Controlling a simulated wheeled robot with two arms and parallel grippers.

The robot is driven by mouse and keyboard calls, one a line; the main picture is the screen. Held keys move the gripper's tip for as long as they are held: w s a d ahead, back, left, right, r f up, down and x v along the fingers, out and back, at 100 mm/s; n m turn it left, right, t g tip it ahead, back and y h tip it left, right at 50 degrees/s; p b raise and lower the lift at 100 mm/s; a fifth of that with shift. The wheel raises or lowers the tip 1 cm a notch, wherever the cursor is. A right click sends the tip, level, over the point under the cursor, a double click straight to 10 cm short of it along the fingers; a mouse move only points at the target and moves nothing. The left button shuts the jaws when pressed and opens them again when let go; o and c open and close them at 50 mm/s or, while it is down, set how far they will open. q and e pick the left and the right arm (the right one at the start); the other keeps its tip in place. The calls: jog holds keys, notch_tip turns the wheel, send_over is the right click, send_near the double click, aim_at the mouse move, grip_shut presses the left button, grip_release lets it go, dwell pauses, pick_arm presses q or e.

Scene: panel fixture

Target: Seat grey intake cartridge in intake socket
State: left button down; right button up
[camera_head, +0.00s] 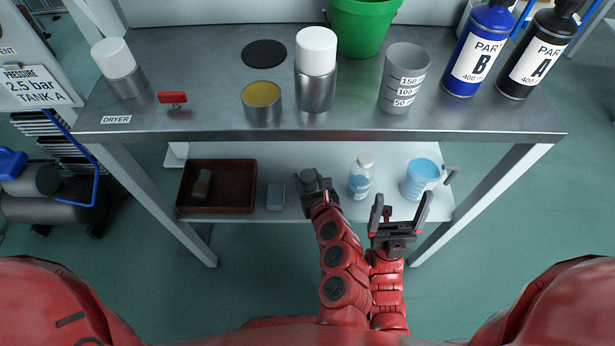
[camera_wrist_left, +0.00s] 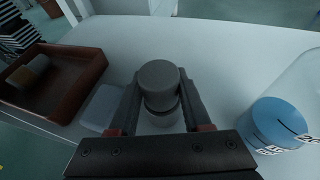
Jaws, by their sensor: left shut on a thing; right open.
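The grey intake cartridge (camera_wrist_left: 158,77) is a short dark grey cylinder with a rounded top, upright between my left fingers in the left wrist view. It shows small and partly covered in the head view (camera_head: 308,176). My left gripper (camera_wrist_left: 160,100) is shut on it, over the lower shelf; it also shows in the head view (camera_head: 318,186). I cannot tell whether the cartridge touches the shelf. My right gripper (camera_head: 401,212) is open and empty, fingers pointing up in the picture, before the shelf's right part. I cannot make out which thing is the intake socket.

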pick_arm(q)
jog(key=shift+f, duration=0.35)
jog(key=shift+c, duration=1.4)
grip_release()
